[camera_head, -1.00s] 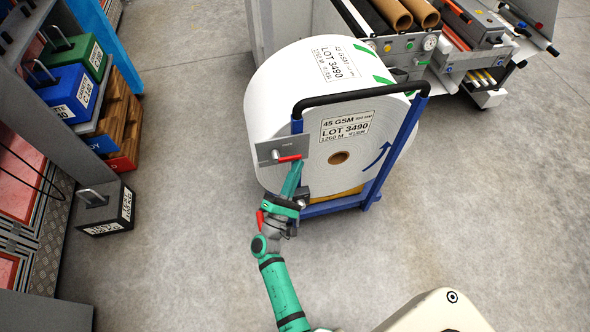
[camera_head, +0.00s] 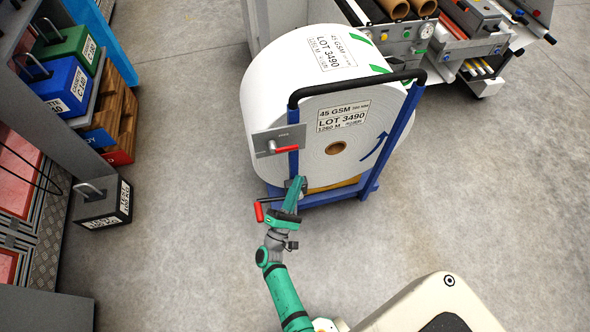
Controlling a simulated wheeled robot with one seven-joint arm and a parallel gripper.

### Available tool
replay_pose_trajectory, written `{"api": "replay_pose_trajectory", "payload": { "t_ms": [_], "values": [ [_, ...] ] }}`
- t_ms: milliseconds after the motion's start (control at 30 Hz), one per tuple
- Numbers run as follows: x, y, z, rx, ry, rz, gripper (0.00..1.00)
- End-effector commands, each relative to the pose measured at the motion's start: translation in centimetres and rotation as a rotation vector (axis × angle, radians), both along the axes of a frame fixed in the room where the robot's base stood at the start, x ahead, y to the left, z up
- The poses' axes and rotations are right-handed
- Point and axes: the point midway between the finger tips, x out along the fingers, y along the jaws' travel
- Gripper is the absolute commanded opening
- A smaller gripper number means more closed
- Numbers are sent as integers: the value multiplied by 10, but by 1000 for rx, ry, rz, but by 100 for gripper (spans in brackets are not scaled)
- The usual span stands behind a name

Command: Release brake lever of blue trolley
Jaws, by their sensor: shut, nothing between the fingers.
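The blue trolley (camera_head: 398,133) stands upright with a large white paper roll (camera_head: 275,88) in it. A grey plate (camera_head: 264,139) is fixed at its left upright. The red-handled brake lever (camera_head: 286,149) on this plate points right, roughly level, across the blue upright. My gripper (camera_head: 301,181) is shut and empty. It is below the lever in the picture, near the trolley's lower left corner, and apart from the lever. I cannot tell whether its tip touches the trolley frame.
A red-ended crank shape (camera_head: 259,211) shows beside my wrist; I cannot tell what it belongs to. A machine (camera_head: 440,60) stands behind. Floor at right is clear.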

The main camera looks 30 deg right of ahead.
Motion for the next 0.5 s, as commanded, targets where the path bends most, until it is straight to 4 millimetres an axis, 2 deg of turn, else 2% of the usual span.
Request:
{"api": "replay_pose_trajectory", "payload": {
  "t_ms": [200,500],
  "values": [
    [-19,7,-21,0,1,2,0],
    [-26,7,-26,-1,-2,-2,0]
  ]
}}
